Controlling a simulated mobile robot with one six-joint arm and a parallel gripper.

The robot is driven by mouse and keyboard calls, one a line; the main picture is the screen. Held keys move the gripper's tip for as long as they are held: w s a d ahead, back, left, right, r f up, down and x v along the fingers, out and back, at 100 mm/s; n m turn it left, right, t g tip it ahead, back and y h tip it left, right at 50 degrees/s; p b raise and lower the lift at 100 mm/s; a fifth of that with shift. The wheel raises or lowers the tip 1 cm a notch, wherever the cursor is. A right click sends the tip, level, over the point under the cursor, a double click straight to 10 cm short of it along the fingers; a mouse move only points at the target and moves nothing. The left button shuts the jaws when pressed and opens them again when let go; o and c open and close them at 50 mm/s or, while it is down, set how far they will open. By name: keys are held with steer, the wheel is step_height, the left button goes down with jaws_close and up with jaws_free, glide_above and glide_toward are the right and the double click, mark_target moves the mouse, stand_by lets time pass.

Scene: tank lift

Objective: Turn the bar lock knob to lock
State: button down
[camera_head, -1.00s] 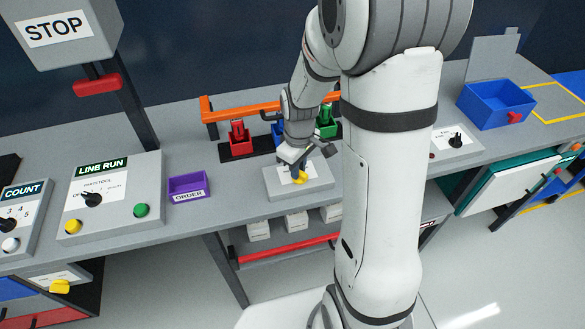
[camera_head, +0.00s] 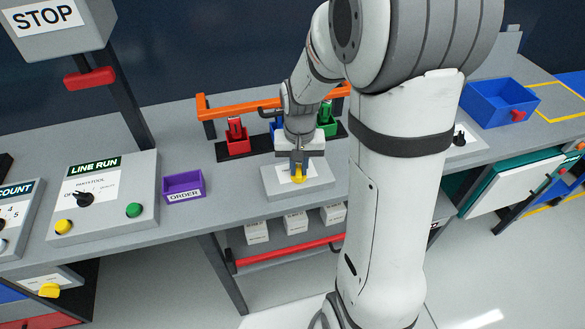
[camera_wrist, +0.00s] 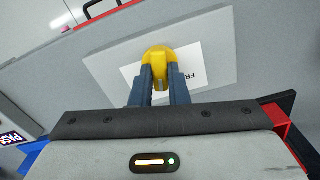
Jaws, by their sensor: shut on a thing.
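The yellow bar lock knob (camera_head: 299,179) sits on a grey panel (camera_head: 319,173) on the bench, with a white label beside it. In the wrist view, the knob (camera_wrist: 156,55) is at the upper middle, between the two dark fingers. My gripper (camera_wrist: 160,80) is shut on the knob from above. In the head view, my gripper (camera_head: 298,166) hides part of the knob and label. Only the letters "FR" of the label show in the wrist view. The orange bar (camera_head: 235,110) lies across the back of the bench, behind my gripper.
Red (camera_head: 238,144) and green (camera_head: 327,126) holders stand behind the panel, with a blue one partly hidden. A purple order tray (camera_head: 183,186) and the line run box (camera_head: 105,200) are at the left. A blue bin (camera_head: 498,102) is at the right.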

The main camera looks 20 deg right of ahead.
mark_target(299, 170)
steer(key=m, duration=0.3)
steer(key=m+b, duration=0.1)
steer(key=m, duration=0.1)
steer(key=shift+s+f, duration=0.15)
steer(key=shift+s, duration=0.1)
stand_by(0.5)
steer(key=c, duration=1.6)
jaws_free()
steer(key=shift+a, duration=0.1)
steer(key=shift+o, duration=1)
steer(key=shift+w, duration=0.1)
step_height(299, 170, up, 8)
steer(key=shift+r, duration=0.1)
